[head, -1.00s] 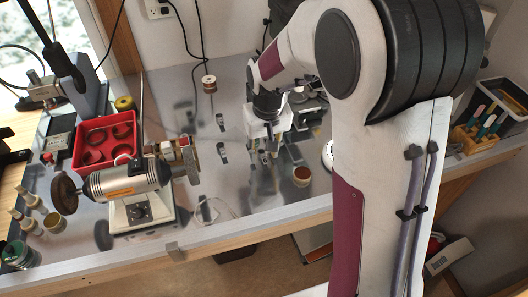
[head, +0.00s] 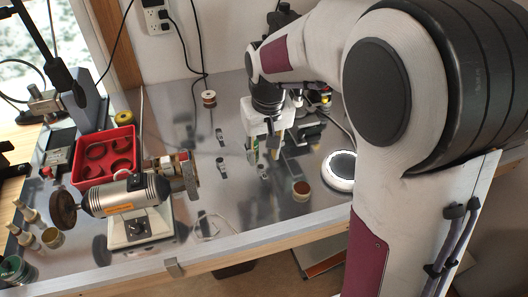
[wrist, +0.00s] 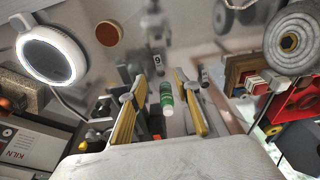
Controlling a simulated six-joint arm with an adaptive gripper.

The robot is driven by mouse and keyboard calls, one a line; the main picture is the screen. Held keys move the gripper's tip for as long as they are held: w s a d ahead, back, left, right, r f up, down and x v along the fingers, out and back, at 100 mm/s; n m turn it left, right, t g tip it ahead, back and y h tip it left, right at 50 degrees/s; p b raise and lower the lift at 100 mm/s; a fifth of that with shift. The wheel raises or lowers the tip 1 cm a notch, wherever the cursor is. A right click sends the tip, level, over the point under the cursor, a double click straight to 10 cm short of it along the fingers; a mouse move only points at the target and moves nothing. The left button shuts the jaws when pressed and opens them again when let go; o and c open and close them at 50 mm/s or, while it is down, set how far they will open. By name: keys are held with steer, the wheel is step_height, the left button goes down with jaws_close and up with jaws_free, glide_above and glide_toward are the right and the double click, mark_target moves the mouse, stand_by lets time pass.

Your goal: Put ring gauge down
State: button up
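My gripper (head: 265,152) is above the metal bench, pointing down. In the wrist view its two yellow-sided fingers (wrist: 158,88) stand apart, with no thing clasped between them. A green tube with a white end (wrist: 167,98) shows between the fingers, closer to the right one; I cannot tell how far below it is. Small silver pieces with dark faces lie on the bench: one (wrist: 158,65) just beyond the fingertips, one (wrist: 205,75) to its right. In the head view two (head: 220,136) (head: 221,166) lie left of the gripper. I cannot tell for sure which is the ring gauge.
A polishing motor (head: 125,195) and a red tray (head: 104,157) are at the left. A wire spool (head: 208,98) stands behind.

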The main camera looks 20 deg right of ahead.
stand_by(0.3)
steer(key=s+r+t, duration=0.2)
steer(key=s+r, duration=0.2)
steer(key=s, duration=0.7)
steer(key=s+r+t, duration=0.1)
steer(key=s+r, duration=0.4)
steer(key=s, duration=0.6)
steer(key=shift+s+d+t, duration=0.3)
steer(key=shift+d+t, duration=0.05)
steer(key=shift+t, duration=0.05)
steer(key=shift+r, duration=0.1)
steer(key=shift+o, duration=1.2)
